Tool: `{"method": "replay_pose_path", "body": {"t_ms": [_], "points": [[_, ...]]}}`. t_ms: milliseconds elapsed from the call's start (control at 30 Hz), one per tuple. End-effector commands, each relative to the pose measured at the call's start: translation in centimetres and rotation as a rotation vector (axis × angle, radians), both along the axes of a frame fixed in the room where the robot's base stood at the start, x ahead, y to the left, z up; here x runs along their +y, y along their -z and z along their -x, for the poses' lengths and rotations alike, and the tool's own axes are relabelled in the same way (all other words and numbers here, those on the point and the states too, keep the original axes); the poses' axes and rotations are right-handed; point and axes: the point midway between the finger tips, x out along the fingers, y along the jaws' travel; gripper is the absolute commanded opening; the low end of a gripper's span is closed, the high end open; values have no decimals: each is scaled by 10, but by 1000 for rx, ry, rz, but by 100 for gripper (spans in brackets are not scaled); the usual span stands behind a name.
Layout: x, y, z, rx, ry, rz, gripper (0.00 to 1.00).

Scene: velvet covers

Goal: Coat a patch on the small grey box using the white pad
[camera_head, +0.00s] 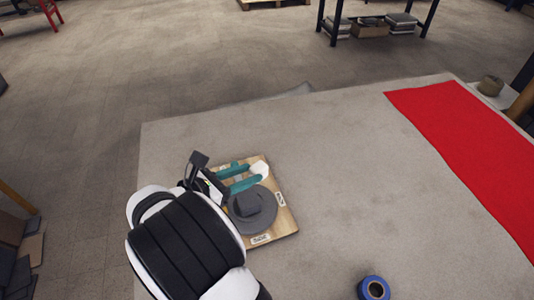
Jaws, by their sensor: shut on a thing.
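The small grey box (247,203) sits on a round grey disc (266,219) on a wooden board (284,220). My gripper (255,175), with two teal fingers, reaches over the far part of the board. It is shut on the white pad (262,168), which shows at the fingertips. The pad is beyond the box in the picture and looks apart from it. Its height above the board is hard to tell. My arm hides the board's left side and part of the disc. No coated patch can be made out on the box.
The board lies on a large grey table (340,170). A blue tape roll (374,289) lies at the front. A red cloth (465,150) runs along the right side. The table between the board and cloth is clear. A dark shelf rack (375,25) stands on the floor behind.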

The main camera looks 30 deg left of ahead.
Motion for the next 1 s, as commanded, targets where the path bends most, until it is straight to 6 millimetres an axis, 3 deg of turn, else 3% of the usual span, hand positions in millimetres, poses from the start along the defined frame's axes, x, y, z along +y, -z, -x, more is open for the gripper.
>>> {"method": "replay_pose_path", "body": {"t_ms": [867,1000], "points": [[-1,75,-1,2,0,3,0],[9,77,9,0,-2,-1,0]]}}
